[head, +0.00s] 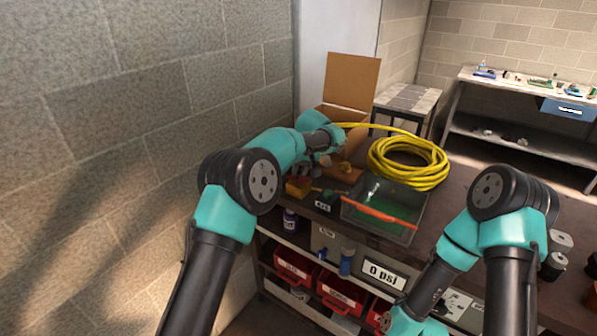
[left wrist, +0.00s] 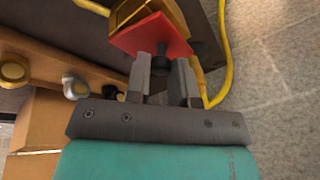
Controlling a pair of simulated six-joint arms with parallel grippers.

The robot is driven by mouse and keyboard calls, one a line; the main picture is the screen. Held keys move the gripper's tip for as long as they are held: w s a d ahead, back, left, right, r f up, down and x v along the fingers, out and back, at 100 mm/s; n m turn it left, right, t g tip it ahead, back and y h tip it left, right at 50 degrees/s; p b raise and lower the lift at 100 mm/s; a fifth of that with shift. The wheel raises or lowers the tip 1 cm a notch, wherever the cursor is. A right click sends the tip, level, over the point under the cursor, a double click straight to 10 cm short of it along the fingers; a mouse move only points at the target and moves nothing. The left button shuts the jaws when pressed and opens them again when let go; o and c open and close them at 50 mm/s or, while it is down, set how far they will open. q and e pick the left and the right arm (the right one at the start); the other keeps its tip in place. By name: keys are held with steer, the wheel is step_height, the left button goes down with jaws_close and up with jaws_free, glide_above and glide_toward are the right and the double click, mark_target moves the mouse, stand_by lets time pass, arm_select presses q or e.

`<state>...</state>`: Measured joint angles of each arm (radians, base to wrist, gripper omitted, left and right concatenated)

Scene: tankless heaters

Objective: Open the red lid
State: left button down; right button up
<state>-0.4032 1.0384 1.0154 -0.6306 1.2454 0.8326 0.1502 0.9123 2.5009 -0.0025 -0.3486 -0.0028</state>
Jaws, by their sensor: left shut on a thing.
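In the left wrist view a red lid (left wrist: 142,36) with a black knob (left wrist: 160,62) lies against a small yellow box (left wrist: 150,12). My left gripper (left wrist: 164,74) has a finger on each side of the knob and is shut on it. The lid shows close to the box; whether they touch is unclear. In the head view my left gripper (head: 323,159) is at the far left end of the bench, and its fingers are too small to make out. My right arm is at the lower right, with its fingers out of view.
A coiled yellow hose (head: 408,163) and a clear bin (head: 385,228) with an orange-red front edge lie right of the left gripper on the dark bench (head: 462,205). An open cardboard box (head: 352,82) stands behind. Red bins (head: 340,291) sit on the shelf below.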

arm_select(q)
steer(key=shift+w+d+r+g+y, duration=0.2)
steer(key=shift+w+r+g+y, duration=0.1)
steer(key=shift+w+g+y, duration=0.25)
steer(key=shift+w+g, duration=0.15)
steer(key=shift+g, duration=0.1)
steer(key=shift+d+g, duration=0.1)
steer(key=shift+g, duration=0.2)
steer(key=c, duration=1)
jaws_free()
steer(key=shift+r, duration=0.2)
